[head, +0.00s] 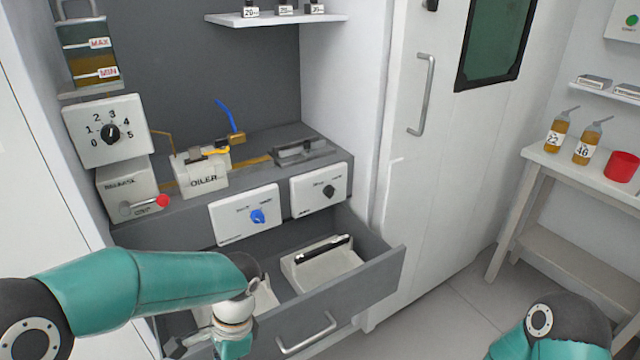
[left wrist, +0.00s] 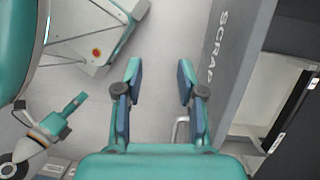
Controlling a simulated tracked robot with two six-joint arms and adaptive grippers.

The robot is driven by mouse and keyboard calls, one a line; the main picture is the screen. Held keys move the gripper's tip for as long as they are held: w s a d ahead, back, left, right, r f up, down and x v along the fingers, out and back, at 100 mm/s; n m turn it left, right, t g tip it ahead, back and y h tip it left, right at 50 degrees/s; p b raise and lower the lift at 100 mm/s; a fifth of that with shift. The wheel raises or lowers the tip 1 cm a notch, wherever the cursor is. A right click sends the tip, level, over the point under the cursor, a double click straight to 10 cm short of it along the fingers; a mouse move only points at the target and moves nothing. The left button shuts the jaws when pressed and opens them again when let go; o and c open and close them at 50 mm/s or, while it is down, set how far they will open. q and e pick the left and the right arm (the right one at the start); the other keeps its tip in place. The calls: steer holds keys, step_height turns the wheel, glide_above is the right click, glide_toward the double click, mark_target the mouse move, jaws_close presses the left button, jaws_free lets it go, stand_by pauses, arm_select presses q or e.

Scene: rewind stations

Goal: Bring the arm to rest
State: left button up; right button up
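My left arm reaches in from the left in the head view, with its wrist bent down and its gripper body (head: 234,346) at the bottom edge, in front of the open drawer (head: 335,300). In the left wrist view my left gripper (left wrist: 159,77) has its two fingers spread, with nothing but floor between them. The drawer front, lettered SCRAP (left wrist: 213,47), is close on the right and apart from the fingers. Only a rounded link of my right arm shows at the bottom right of the head view. What seems to be its gripper (left wrist: 66,112) shows small in the left wrist view.
The drawer holds pale trays (head: 325,268). Above it are an oiler (head: 202,172), a panel with a blue knob (head: 245,214) and a red-tipped lever (head: 150,202). A side table (head: 590,180) carries bottles and a red cup (head: 621,167). Floor between drawer and table is clear.

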arm_select(q)
steer(key=s+d+f+n+t+h, duration=0.1)
steer(key=s+d+f+n+h, duration=0.1)
steer(key=s+f+n, duration=0.35)
steer(key=s+d+f+n+t+h, duration=0.1)
steer(key=s+f+n+h, duration=0.15)
steer(key=f, duration=0.65)
steer(key=s+d+f+n+t+h, duration=0.1)
steer(key=s+d+f+n+h, duration=0.1)
steer(key=s+f+n, duration=0.45)
step_height(320, 180, up, 12)
steer(key=w+m+p, duration=0.1)
steer(key=w+p, duration=0.2)
steer(key=p, duration=1)
steer(key=shift+a+f, duration=0.1)
